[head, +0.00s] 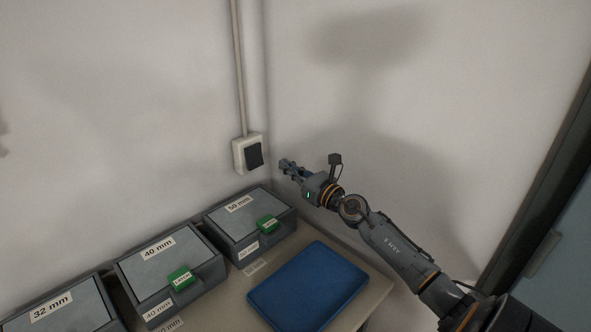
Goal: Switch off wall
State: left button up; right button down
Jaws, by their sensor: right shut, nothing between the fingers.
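The wall switch (254,155) is a dark rocker in a pale box on the wall, near the room corner, with a conduit running up from it. I cannot tell from the picture which way the rocker is set. My right gripper (284,165) is shut and empty. Its fingertips point left toward the switch and appear a little to the right of it, with a gap between them in the picture. My left gripper is not in view.
Grey lidded boxes marked 32 mm (58,307), 40 mm (150,265) and 50 mm (225,222) stand on the bench (222,302) below the switch. A blue tray (308,287) lies at the bench's right. A dark door frame (535,175) is at far right.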

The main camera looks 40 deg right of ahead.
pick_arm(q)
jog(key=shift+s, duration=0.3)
pick_arm(e)
jog(key=s, duration=0.3)
jog(key=shift+r, duration=0.3)
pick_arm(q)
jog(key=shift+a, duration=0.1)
pick_arm(e)
jog(key=shift+w, duration=0.1)
jog(key=shift+f, duration=0.1)
